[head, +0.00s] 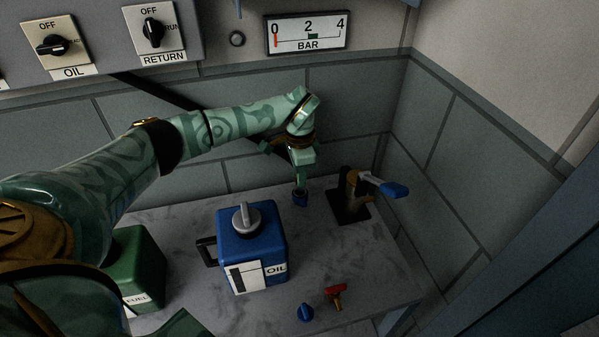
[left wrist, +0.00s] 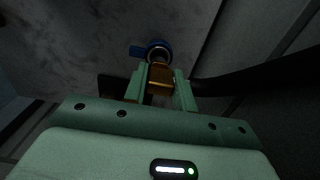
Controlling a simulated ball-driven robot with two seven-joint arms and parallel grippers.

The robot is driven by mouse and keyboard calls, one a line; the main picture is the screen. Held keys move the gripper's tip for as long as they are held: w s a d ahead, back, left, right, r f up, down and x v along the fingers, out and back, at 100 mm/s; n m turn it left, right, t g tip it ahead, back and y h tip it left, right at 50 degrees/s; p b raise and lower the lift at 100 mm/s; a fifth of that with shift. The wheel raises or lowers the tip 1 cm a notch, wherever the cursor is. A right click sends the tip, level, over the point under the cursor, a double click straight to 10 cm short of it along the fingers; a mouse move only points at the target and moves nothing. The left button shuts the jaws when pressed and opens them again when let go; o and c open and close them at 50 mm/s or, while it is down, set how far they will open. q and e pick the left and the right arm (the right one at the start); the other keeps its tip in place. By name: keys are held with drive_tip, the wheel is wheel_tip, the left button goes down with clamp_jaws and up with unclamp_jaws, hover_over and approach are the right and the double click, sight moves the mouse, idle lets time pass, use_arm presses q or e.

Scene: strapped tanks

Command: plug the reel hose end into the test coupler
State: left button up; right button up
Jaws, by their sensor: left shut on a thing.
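My left gripper (head: 301,176) points down above the back of the bench, right of the oil can. In the left wrist view its fingers (left wrist: 160,88) are shut on the brass hose end (left wrist: 161,78). A blue ring with a side tab (left wrist: 158,47) shows at the far end of the brass; it also shows below the gripper in the head view (head: 300,198). What seems to be the test coupler (head: 352,188), brass with a blue lever on a dark stand, is to the right, apart from the hose end. My right gripper is not in view.
A blue oil can (head: 251,250) stands mid-bench, with a green fuel can (head: 137,268) to its left. A blue knob (head: 305,312) and a red-handled brass fitting (head: 336,297) lie in front. A dark hose (left wrist: 250,80) runs behind the gripper. Tiled walls close the back and right.

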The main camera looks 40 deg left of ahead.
use_arm(q)
drive_tip(key=shift+f, duration=1.65)
drive_tip(key=o, duration=1.1)
drive_tip(key=shift+r, duration=0.1)
wheel_tip(320, 180, up, 16)
drive_tip(key=p, duration=0.4)
